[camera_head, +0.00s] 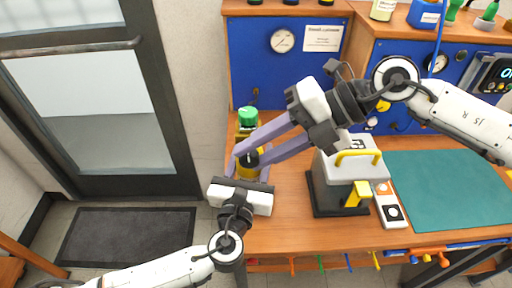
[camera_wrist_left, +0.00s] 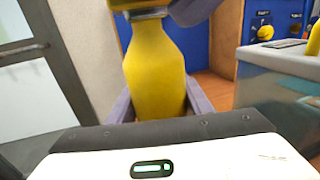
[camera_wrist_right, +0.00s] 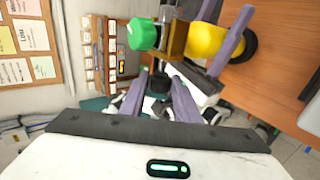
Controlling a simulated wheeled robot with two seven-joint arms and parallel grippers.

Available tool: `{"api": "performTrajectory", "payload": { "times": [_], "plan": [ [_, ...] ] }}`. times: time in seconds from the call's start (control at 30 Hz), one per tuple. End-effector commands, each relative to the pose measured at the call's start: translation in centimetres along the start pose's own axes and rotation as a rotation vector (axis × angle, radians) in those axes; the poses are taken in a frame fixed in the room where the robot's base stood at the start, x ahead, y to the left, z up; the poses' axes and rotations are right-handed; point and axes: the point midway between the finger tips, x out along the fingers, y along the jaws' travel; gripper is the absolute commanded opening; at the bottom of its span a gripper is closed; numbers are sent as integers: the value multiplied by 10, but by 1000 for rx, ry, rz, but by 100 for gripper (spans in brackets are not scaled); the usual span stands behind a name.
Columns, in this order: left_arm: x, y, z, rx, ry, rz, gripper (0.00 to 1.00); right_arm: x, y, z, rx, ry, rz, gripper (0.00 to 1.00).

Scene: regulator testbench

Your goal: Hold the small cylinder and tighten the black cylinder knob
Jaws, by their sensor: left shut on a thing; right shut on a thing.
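The small cylinder (camera_head: 247,171) is a yellow bottle standing upright at the left end of the wooden bench. A brass fitting with a green knob (camera_head: 247,115) is on its top. My left gripper (camera_head: 247,177) is shut around the yellow body, which fills the left wrist view (camera_wrist_left: 155,75) between the fingers. My right gripper (camera_head: 250,157) reaches in from the right. In the right wrist view the black knob (camera_wrist_right: 159,82) projects from the brass fitting (camera_wrist_right: 173,40) and sits between its fingers. The head view largely hides this knob behind the fingers.
A grey and white box with yellow handles (camera_head: 345,175) stands right of the cylinder. A teal mat (camera_head: 445,190) lies further right. Blue panels with gauges (camera_head: 284,41) rise behind. The bench's left edge is close to the cylinder, with a door (camera_head: 90,100) beyond.

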Motion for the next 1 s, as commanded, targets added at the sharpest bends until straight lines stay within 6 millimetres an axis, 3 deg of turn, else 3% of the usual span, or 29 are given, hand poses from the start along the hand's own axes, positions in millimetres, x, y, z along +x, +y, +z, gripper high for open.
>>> {"api": "performTrajectory", "payload": {
  "times": [0.5, 1.0],
  "plan": [
    [0, 0, -2, 0, 5, 0, 0, 4, -10, -2, 8, 7, 451, 7],
    [0, 0, -2, 1, 5, 0, 0, 5, -11, -2, 0, 5, 640, 6]
  ]
}}
